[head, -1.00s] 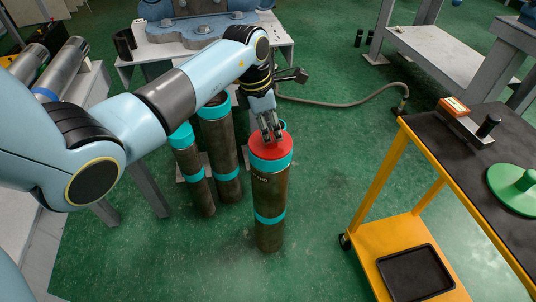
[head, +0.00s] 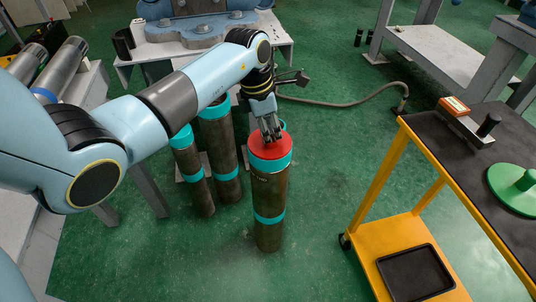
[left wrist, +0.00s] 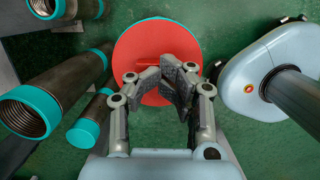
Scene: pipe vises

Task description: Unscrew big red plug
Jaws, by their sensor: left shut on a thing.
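The big red plug (head: 270,146) sits in the top of an upright brown pipe (head: 269,192) with teal bands. In the left wrist view the plug (left wrist: 140,43) is a wide red disc. My left gripper (head: 271,138) reaches down over the plug from above. My right gripper is not in view.
Several other pipes with teal ends (head: 226,150) stand close behind and left. A yellow cart (head: 400,245) with a black top holds a green disc plug (head: 518,185) at right. A hose (head: 340,104) lies on the floor. Green floor between pipe and cart is clear.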

